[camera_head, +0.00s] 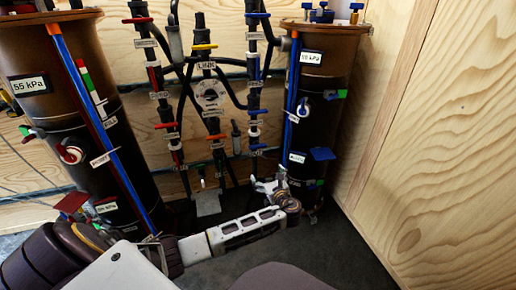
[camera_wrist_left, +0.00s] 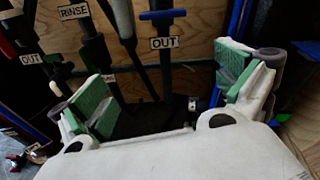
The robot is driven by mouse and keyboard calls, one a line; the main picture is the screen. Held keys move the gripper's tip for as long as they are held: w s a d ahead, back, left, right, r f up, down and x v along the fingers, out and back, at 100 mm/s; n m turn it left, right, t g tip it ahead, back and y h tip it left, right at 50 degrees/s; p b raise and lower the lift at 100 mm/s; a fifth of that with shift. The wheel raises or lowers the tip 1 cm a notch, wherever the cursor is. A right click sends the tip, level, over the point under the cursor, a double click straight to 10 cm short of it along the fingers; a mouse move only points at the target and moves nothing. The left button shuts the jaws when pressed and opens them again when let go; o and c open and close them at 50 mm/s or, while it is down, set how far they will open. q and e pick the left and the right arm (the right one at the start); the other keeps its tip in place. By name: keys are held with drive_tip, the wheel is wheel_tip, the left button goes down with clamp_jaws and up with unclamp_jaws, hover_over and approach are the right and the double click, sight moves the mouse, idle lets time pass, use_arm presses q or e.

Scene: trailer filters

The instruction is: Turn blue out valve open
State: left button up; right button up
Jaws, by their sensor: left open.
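The blue out valve handle (camera_wrist_left: 162,14) is a flat blue bar across a black pipe at the top of the left wrist view, above a white OUT label (camera_wrist_left: 164,43). In the head view the lowest blue handle (camera_head: 258,147) on the right-hand pipe appears to be the same one. My left gripper (camera_head: 266,184) is just below it, beside the right cylinder's foot. In the left wrist view the gripper (camera_wrist_left: 166,82) is open, its green pads wide apart with nothing between them. The handle is beyond the fingertips, not touched. My right gripper is not in view.
A brown-black cylinder (camera_head: 305,110) stands right of the pipes and another (camera_head: 75,120) stands left. Other pipes carry red and yellow handles, with a LINK dial (camera_head: 210,93) between. A plywood wall (camera_head: 440,120) closes the right side. Dark floor (camera_head: 335,250) is clear in front.

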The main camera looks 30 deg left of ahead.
sight(258, 146)
use_arm(q)
drive_tip(key=w+a+r+m, duration=0.1)
drive_tip(key=w+r+m+t+y, duration=0.1)
drive_tip(key=r, duration=0.1)
drive_tip(key=shift+w+a, duration=0.35)
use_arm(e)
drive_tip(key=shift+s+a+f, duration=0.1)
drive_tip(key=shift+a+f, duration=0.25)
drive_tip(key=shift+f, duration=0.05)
use_arm(q)
drive_tip(key=shift+a, duration=0.1)
drive_tip(key=shift+r+b+x, duration=0.1)
drive_tip(key=shift+b+x, duration=1.35)
drive_tip(key=shift+x, duration=1.95)
drive_tip(key=shift+r+b+x, duration=0.15)
drive_tip(key=shift+b+x, duration=1.25)
drive_tip(key=shift+x, duration=2.05)
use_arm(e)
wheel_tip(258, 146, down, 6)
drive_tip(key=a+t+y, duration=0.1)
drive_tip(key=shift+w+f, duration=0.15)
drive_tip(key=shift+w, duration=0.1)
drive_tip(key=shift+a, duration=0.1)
use_arm(q)
drive_tip(key=c, duration=1)
